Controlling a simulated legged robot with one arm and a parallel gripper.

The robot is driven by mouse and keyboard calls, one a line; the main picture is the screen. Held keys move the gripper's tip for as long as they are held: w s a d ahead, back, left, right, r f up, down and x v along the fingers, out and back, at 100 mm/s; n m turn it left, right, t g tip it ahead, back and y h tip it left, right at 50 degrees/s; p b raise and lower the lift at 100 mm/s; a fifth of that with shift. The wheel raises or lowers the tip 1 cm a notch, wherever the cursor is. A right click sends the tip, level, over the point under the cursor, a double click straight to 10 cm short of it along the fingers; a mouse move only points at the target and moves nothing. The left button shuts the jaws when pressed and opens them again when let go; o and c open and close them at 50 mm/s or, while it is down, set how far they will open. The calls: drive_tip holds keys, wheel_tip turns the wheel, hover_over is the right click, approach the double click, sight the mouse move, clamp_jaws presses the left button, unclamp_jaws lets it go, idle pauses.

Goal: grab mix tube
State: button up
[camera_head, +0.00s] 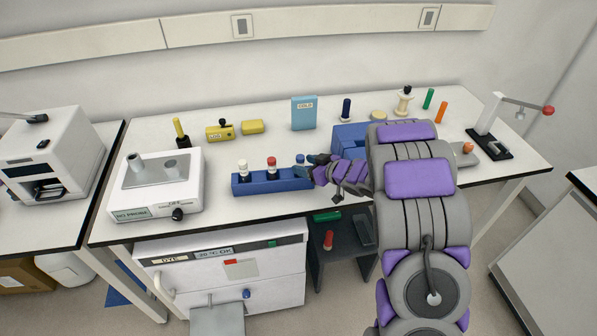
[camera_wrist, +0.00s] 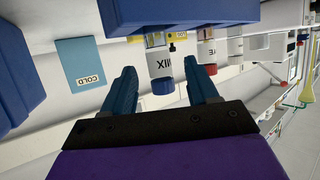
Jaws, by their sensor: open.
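The mix tube (camera_wrist: 161,64) shows upside down in the wrist view, a white tube with a blue cap (camera_wrist: 163,87) and dark letters that read MIX. It stands in the blue rack (camera_head: 262,185); in the head view its blue cap (camera_head: 300,158) is at the rack's right end. My gripper (camera_wrist: 158,75) is open, and its two blue fingers appear either side of the tube in the wrist view. I cannot tell whether they reach it. In the head view my gripper (camera_head: 312,166) is right beside the tube and partly hides it.
A red-capped tube (camera_head: 271,167) and a white-capped tube (camera_head: 243,170) stand further left in the rack. A blue block (camera_head: 350,137) is behind my arm. A light blue COLD box (camera_head: 304,113) stands at the back. A white device (camera_head: 155,188) is at left.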

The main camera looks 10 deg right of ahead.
sight(297, 162)
drive_tip(key=shift+w+d+f, duration=0.1)
drive_tip(key=shift+w+d, duration=0.05)
drive_tip(key=shift+w+f+b, duration=0.2)
drive_tip(key=shift+w+b, duration=0.15)
drive_tip(key=x, duration=0.2)
drive_tip(key=b+x, duration=0.1)
drive_tip(key=x, duration=0.1)
drive_tip(key=shift+s+a+r, duration=0.15)
drive_tip(key=shift+s+a, duration=0.05)
drive_tip(key=shift+a, duration=0.2)
drive_tip(key=shift+w+a, duration=0.1)
drive_tip(key=shift+a, duration=0.3)
drive_tip(key=shift+d, duration=0.7)
drive_tip(key=c, duration=0.6)
drive_tip(key=shift+a, duration=0.2)
drive_tip(key=c, duration=0.3)
drive_tip(key=shift+a, duration=0.35)
drive_tip(key=shift+c, duration=0.7)
